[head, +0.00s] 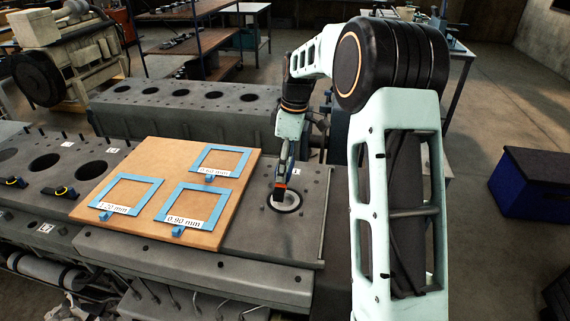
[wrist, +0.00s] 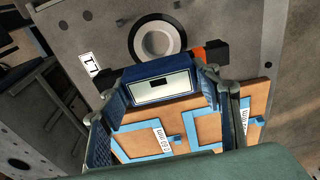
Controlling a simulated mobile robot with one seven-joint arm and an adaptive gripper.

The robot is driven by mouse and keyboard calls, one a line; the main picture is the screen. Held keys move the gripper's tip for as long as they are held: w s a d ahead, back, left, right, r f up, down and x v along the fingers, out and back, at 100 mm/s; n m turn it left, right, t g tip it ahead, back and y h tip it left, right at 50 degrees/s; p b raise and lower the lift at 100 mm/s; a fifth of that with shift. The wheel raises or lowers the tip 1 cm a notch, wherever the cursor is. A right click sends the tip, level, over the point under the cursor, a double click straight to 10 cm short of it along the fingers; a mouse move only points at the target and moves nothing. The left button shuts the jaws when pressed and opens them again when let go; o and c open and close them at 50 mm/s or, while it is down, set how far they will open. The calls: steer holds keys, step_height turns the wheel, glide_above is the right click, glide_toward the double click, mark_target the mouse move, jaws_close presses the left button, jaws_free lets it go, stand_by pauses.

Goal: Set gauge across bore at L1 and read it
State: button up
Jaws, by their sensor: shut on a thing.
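My gripper (head: 281,172) points down over the engine block deck, close to the L1 bore (head: 284,201). In the wrist view, its two fingers (wrist: 160,88) are shut on a blue gauge (wrist: 130,74) with a pale display; no reading is legible. A black bar with an orange section (wrist: 199,53) shows beyond the gauge body, probably part of it. The bore (wrist: 157,40) shows as a dark ring with a pale inside. The bar appears beside the bore's rim; I cannot tell whether it touches the deck. The L1 label (wrist: 90,64) lies beside the bore.
A brown board (head: 150,160) with blue frames labelled in millimetres lies left of the bore. Another engine block (head: 190,110) stands behind. A dark blue box (head: 530,185) is on the floor at right.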

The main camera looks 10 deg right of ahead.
steer(key=shift+f+b, duration=2.55)
steer(key=shift+f, duration=1.1)
steer(key=shift+f, duration=0.3)
steer(key=o, duration=1.2)
steer(key=shift+o, duration=0.2)
